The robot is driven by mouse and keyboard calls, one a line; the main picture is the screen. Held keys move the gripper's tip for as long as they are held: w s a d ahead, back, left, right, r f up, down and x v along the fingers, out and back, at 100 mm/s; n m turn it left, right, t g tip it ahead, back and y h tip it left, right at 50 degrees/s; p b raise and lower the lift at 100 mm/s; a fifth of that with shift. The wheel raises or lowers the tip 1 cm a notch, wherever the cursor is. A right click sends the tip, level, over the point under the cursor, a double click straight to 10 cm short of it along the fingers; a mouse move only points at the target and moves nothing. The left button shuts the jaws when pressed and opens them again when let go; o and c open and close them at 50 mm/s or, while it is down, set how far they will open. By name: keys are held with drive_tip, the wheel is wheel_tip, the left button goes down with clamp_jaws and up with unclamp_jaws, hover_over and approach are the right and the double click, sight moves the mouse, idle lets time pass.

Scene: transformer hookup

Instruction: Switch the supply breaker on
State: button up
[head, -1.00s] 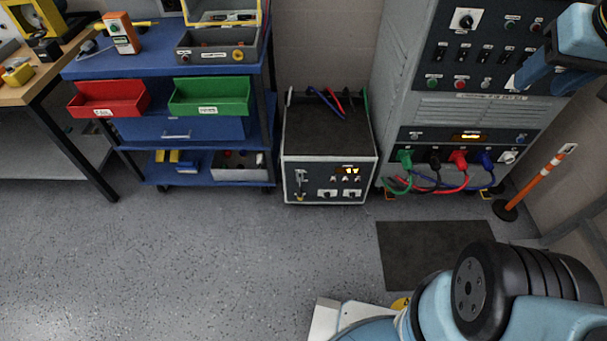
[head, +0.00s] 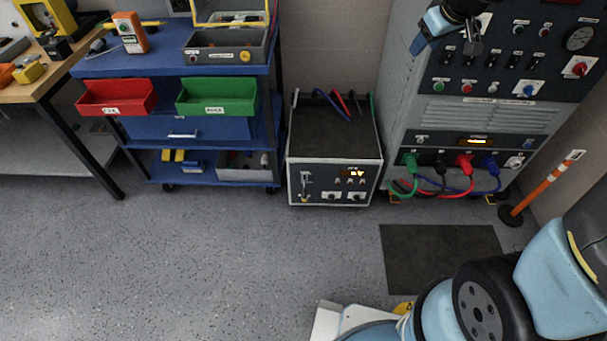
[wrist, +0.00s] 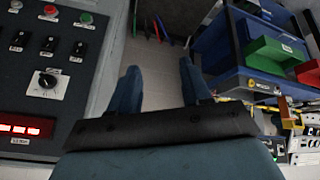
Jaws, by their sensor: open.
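The grey control cabinet (head: 402,110) stands at the right of the head view. Its dark panel carries a row of black toggle switches (head: 491,60) above coloured push buttons. I cannot read which control is the supply breaker. My gripper (head: 446,34) is in front of the panel's upper left and hides part of it. In the wrist view my gripper (wrist: 158,82) is open and empty, its two blue fingers apart. A black rotary knob (wrist: 46,80) on a white plate and black toggles (wrist: 48,44) show left of the fingers, apart from them.
A red rotary switch (head: 580,68) is at the panel's right. Coloured cables (head: 445,190) loop below the cabinet. A box unit (head: 333,151) stands left of it. A dark mat (head: 440,260) lies on open floor.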

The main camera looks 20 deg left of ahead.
drive_tip(key=w+a+f+n, duration=0.2)
drive_tip(key=w+a+f, duration=0.3)
drive_tip(key=a+f, duration=0.15)
drive_tip(key=n+t, duration=0.6)
drive_tip(key=n, duration=1.5)
hover_over(305, 193)
drive_tip(key=s+d, duration=0.2)
drive_tip(key=s, duration=0.3)
wheel_tip(305, 193, down, 59)
drive_tip(key=s+d+f+n+y, duration=0.1)
drive_tip(key=s+f+n+y, duration=0.1)
drive_tip(key=f+n, duration=0.25)
drive_tip(key=s+d+f+n+y, duration=0.1)
drive_tip(key=s+f+n, duration=0.2)
drive_tip(key=f, duration=0.3)
drive_tip(key=shift+t, duration=0.3)
drive_tip(key=x, duration=1.3)
drive_tip(key=shift+d, duration=0.15)
clamp_jaws()
